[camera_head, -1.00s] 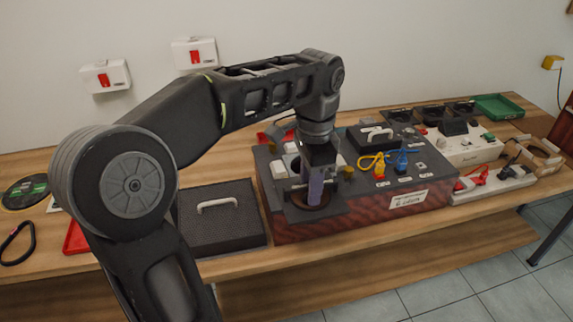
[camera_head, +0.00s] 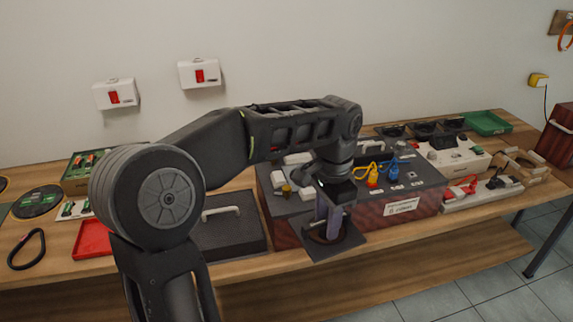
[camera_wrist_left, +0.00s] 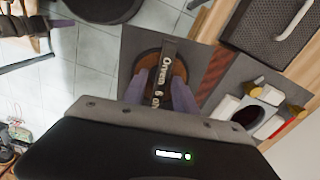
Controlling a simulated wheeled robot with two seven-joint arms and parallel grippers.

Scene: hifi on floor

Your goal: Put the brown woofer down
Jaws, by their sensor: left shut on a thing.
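The brown woofer (camera_head: 318,238) is a round brown cone in a dark square plate with a bar across it. My left gripper (camera_head: 327,226) is shut on that bar. In the wrist view the fingers (camera_wrist_left: 160,97) grip the lettered bar over the brown cone (camera_wrist_left: 180,72). The plate hangs at the front of the hifi box (camera_head: 400,224), partly beyond its front edge, with floor showing beside it in the wrist view. I cannot tell whether plate and box touch. A dark round opening (camera_wrist_left: 246,116) shows in the box top.
A black mesh panel with a white handle (camera_head: 230,238) lies left of the box. A red tray (camera_head: 93,240) and black loop (camera_head: 26,250) lie further left. White units (camera_head: 450,158) and a green tray (camera_head: 487,122) stand right. The table's front strip is narrow.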

